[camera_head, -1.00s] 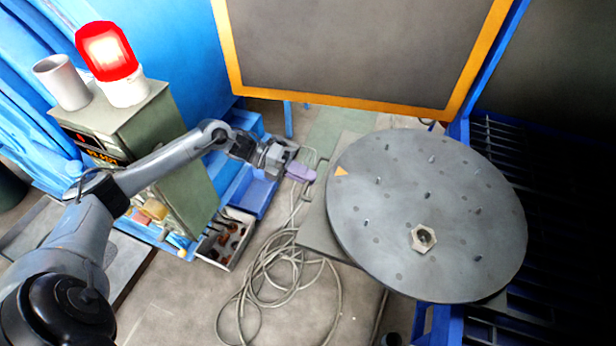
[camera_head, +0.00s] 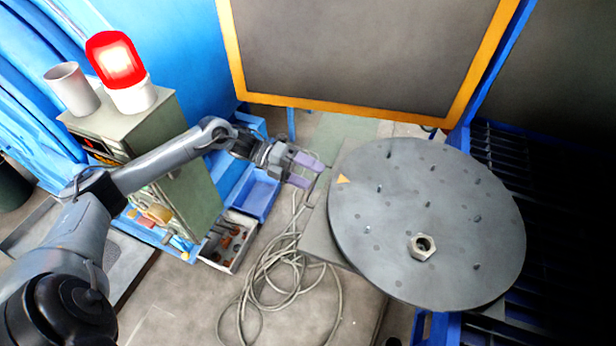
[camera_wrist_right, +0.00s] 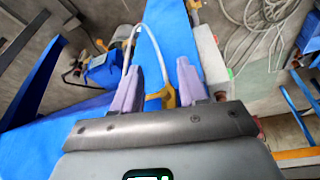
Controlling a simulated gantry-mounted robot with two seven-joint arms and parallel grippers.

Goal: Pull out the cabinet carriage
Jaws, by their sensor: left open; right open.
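A large dark grey round turntable (camera_head: 400,215) with several holes and pegs and a hex nut (camera_head: 422,247) stands at the right of the head view. It rests on a grey plate (camera_head: 325,240) and blue framing (camera_head: 447,325); I cannot tell which parts belong to the cabinet carriage. My left gripper (camera_head: 304,171), with purple fingers, is open and empty, left of the turntable's edge and apart from it. My right gripper (camera_wrist_right: 157,72) shows only in the right wrist view. It is open over a blue surface (camera_wrist_right: 60,140), with a yellow part (camera_wrist_right: 161,97) and a pale hose between its fingers.
A green control cabinet (camera_head: 180,195) with a lit red beacon (camera_head: 116,60) and a grey cup (camera_head: 72,88) stands at the left. Blue bins (camera_head: 255,195) and a tool box (camera_head: 230,243) sit beside it. Coiled cable (camera_head: 270,285) lies on the floor. An orange-framed panel (camera_head: 360,105) stands behind.

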